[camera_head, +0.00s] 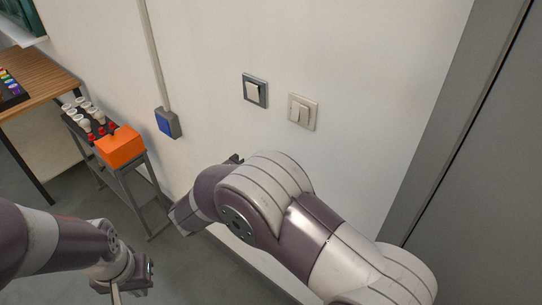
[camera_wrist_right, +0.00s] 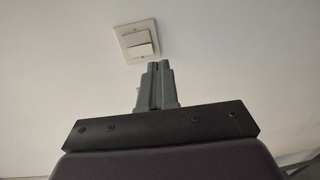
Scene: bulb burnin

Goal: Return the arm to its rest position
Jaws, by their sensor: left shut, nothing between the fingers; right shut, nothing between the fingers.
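My right arm (camera_head: 265,195) reaches in from the lower right of the head view, bent in front of the white wall. Its gripper is mostly hidden behind the arm there. In the right wrist view my right gripper (camera_wrist_right: 158,68) is shut and empty, its fingers pointing up toward a light switch (camera_wrist_right: 138,42) on the wall. I cannot tell the gap between fingertips and switch. My left gripper (camera_head: 116,292) is at the bottom left of the head view, shut and empty, pointing down, partly cut off by the frame edge.
A framed switch (camera_head: 255,90) and a double switch (camera_head: 302,111) are on the wall. A blue-fronted box (camera_head: 167,123) hangs left of them. A grey stand (camera_head: 150,190) carries bulbs (camera_head: 88,108) and an orange box (camera_head: 119,147). A wooden table (camera_head: 40,80) is at far left, a grey door (camera_head: 480,150) at right.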

